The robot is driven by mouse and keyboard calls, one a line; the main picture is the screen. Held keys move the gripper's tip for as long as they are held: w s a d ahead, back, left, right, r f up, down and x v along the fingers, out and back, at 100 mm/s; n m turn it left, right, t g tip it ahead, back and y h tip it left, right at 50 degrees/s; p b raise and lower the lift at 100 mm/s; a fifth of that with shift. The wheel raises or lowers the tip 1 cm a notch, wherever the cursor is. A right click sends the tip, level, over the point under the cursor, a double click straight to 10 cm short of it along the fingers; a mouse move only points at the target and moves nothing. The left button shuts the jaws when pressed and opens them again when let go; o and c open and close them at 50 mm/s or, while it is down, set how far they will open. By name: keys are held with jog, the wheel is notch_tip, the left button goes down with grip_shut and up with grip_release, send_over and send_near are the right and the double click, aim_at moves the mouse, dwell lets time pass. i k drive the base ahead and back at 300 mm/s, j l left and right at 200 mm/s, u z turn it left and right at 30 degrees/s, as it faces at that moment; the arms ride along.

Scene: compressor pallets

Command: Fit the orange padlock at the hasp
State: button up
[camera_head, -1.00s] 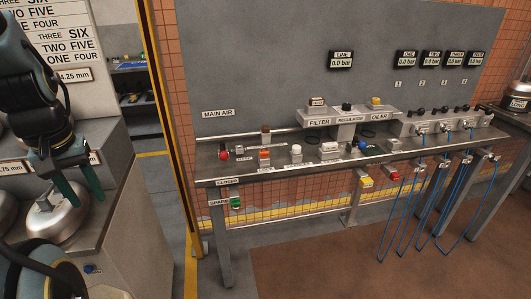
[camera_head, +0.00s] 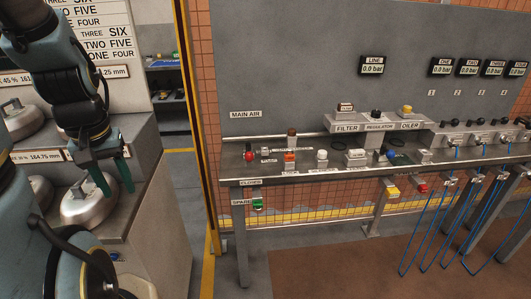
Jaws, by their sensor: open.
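A small orange block-like item (camera_head: 290,157), probably the orange padlock, sits on the grey bench shelf, left of a white-topped item. It is too small to make out a shackle. A red knob (camera_head: 248,156) stands left of it, near the main air pipe. I cannot clearly make out the hasp. My gripper (camera_head: 114,178) is open and empty, with its green fingers pointing down. In the picture it overlaps a silver rounded stone-like piece (camera_head: 90,203) at the left, well away from the bench.
The bench (camera_head: 330,176) runs along the tiled wall, with blue hoses (camera_head: 430,225) hanging at its right. A green item (camera_head: 257,204) hangs under the label SPARE. Yellow (camera_head: 392,192) and red (camera_head: 422,187) items hang below the front edge. A yellow-edged post (camera_head: 204,130) stands between gripper and bench.

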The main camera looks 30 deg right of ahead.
aim_at(288, 157)
jog(key=i+l, duration=0.15)
jog(key=l, duration=0.35)
jog(key=i+l+u, duration=0.1)
jog(key=l, duration=0.35)
jog(key=i+l, duration=0.1)
jog(key=l, duration=0.4)
jog(key=i+u, duration=0.05)
